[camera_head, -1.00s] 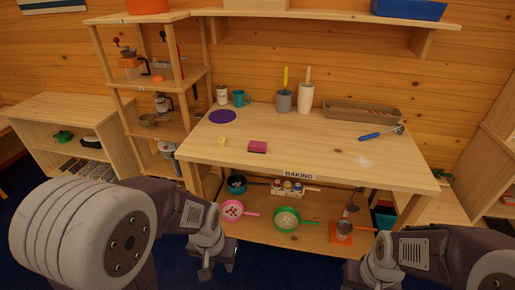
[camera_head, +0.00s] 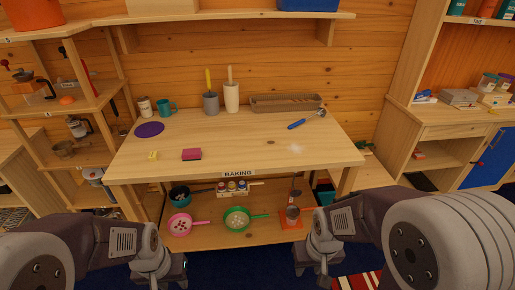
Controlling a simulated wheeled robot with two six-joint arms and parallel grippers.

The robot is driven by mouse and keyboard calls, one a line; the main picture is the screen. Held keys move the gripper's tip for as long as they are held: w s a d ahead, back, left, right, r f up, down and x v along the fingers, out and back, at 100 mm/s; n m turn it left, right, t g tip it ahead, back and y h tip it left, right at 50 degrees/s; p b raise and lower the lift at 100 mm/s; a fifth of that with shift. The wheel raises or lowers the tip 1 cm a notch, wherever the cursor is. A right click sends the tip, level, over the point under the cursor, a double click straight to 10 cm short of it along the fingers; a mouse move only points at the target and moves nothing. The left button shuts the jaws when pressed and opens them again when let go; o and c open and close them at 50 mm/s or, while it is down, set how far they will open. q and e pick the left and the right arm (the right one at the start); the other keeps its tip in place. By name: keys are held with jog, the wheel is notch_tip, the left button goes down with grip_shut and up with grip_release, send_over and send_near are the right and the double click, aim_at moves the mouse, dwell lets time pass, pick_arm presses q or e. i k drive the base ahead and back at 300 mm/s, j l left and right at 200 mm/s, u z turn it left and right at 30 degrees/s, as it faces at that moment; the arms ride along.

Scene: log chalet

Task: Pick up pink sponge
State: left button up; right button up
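The pink sponge (camera_head: 191,153) is a small block with a dark top edge, lying on the wooden table (camera_head: 250,150) left of its middle, near the front edge. My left gripper (camera_head: 160,272) is low in front of the table, below the tabletop and well short of the sponge. My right gripper (camera_head: 318,268) is also low in front of the table, further right. Both grippers are apart from the sponge, and their fingers are too small and dark to read.
A yellow piece (camera_head: 153,155) and a purple disc (camera_head: 149,129) lie left of the sponge. Cups, a wooden tray (camera_head: 286,102) and a blue-handled tool (camera_head: 297,124) stand or lie further back. Pans fill the lower shelf (camera_head: 205,236). The tabletop around the sponge is mostly clear.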

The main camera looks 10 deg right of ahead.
aim_at(189, 153)
jog(key=i+j+z, duration=0.8)
jog(key=j, duration=0.25)
jog(key=i+j+z, duration=0.1)
jog(key=j+z, duration=0.15)
jog(key=j, duration=0.15)
